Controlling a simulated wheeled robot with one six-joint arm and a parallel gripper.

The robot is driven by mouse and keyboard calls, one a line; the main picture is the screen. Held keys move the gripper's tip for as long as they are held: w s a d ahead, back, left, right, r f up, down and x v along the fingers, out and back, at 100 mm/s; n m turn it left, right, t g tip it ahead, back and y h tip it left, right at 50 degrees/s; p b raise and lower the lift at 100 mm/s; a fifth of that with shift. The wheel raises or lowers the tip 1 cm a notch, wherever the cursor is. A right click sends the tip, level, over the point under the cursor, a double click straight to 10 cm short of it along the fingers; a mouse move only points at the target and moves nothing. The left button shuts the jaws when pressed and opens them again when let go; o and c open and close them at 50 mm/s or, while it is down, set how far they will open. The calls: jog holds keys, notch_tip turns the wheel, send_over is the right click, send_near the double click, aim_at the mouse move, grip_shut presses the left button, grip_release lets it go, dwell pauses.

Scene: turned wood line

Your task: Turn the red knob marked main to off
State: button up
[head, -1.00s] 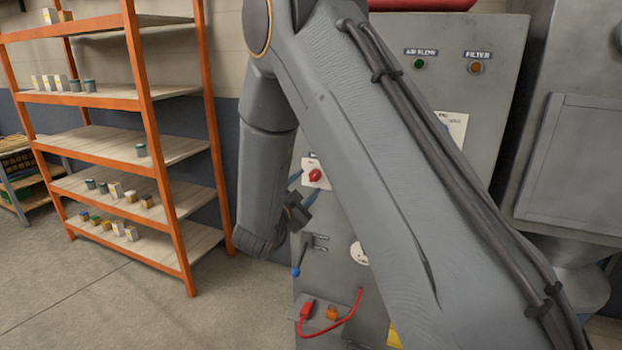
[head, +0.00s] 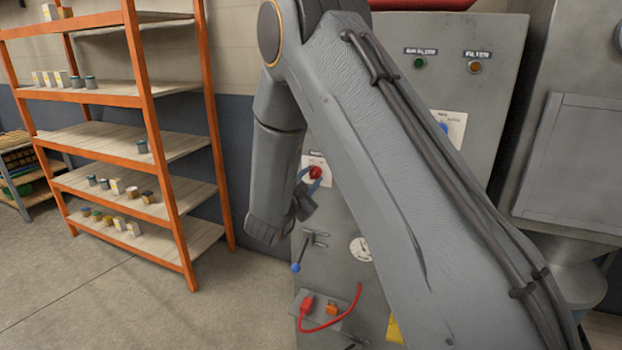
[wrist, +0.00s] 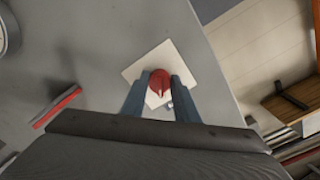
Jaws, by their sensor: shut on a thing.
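The red knob (head: 315,172) sits on a pale plate (head: 318,160) on the front of the grey cabinet (head: 480,120). In the wrist view the red knob (wrist: 160,80) is between the two blue-grey fingers of my gripper (wrist: 159,92), with the pale plate (wrist: 140,66) behind it. The fingers are shut on the knob from both sides. In the head view my gripper (head: 314,178) reaches the knob from below. The lettering on the plate is too small to read, and the fingers cover part of it.
Below the knob are a lever with a blue ball end (head: 296,267), a round gauge (head: 361,249), and a red plug (head: 306,306) with a red cable. An orange shelf rack (head: 150,130) stands to the left. Open floor (head: 80,310) lies in front of the rack.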

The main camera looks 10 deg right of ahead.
jog(key=n, duration=0.6)
jog(key=shift+d, duration=0.1)
jog(key=n+p, duration=0.1)
jog(key=n, duration=0.4)
jog(key=shift+s+d+n, duration=0.1)
jog(key=shift+n, duration=0.3)
dwell(0.3)
jog(key=o, duration=1.1)
jog(key=shift+c, duration=0.2)
jog(key=b+v, duration=0.2)
jog(key=v, duration=0.6)
